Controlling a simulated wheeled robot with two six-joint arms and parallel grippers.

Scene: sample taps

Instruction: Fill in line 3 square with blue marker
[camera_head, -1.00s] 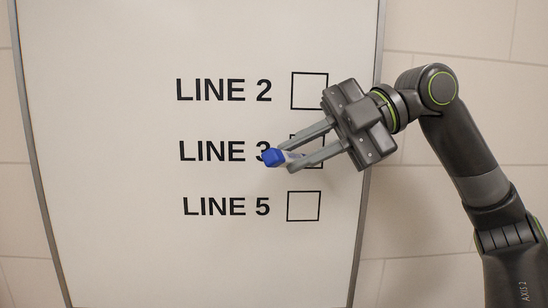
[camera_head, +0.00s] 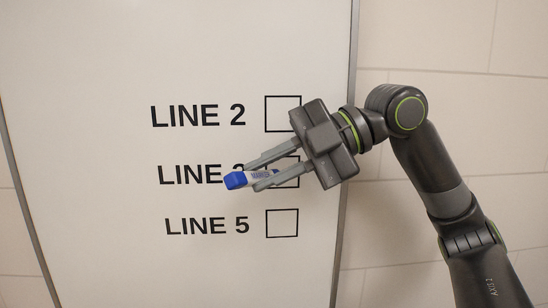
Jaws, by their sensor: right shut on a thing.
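A white board carries printed lines, each with an empty square beside it. The line 3 square (camera_head: 288,179) is partly hidden behind my right gripper, and no blue shows in its visible part. The "LINE 3" label (camera_head: 190,175) has its last character partly covered. My right gripper (camera_head: 262,173) is shut on a blue and white marker (camera_head: 237,180), held in front of the line 3 row. The marker's blue end points left, over the label. I cannot tell whether the marker touches the board. My left gripper is not in view.
The line 2 square (camera_head: 283,114) above and the line 5 square (camera_head: 282,223) below are both empty. The white board (camera_head: 110,260) has a grey metal frame (camera_head: 345,170) on its right. A pale tiled wall (camera_head: 440,40) lies behind.

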